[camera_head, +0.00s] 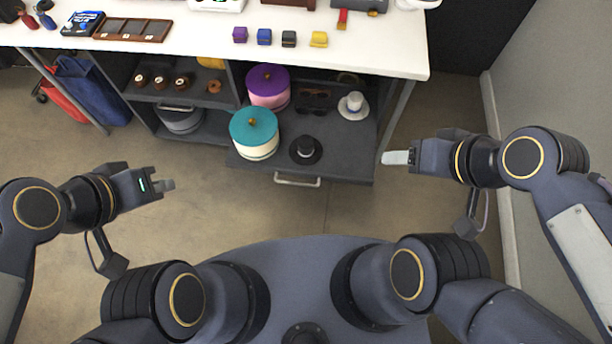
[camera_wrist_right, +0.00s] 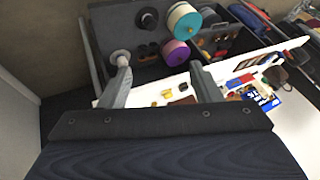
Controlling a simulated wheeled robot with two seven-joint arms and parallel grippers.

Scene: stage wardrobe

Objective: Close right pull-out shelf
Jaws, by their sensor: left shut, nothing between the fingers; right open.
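The right pull-out shelf (camera_head: 345,160) stands pulled out from the dark cabinet under the white table, its pale bar handle (camera_head: 297,180) at the front. On it are a teal-lidded round box (camera_head: 254,133), a purple-lidded round box (camera_head: 267,87), a black hat (camera_head: 305,150), a white hat (camera_head: 353,106) and dark glasses (camera_head: 313,100). My left gripper (camera_head: 168,185) is shut and empty, left of the shelf and apart from it. My right gripper (camera_head: 396,157) is just right of the shelf's front corner; its fingers (camera_wrist_right: 160,70) are open and empty in the wrist view.
The left shelf (camera_head: 160,97) holds small brown items and sits back in the cabinet. The white tabletop (camera_head: 380,57) carries small coloured boxes and a brown tray (camera_head: 133,30). A wall (camera_head: 540,75) limits the right side. Floor (camera_head: 190,215) before the cabinet is clear.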

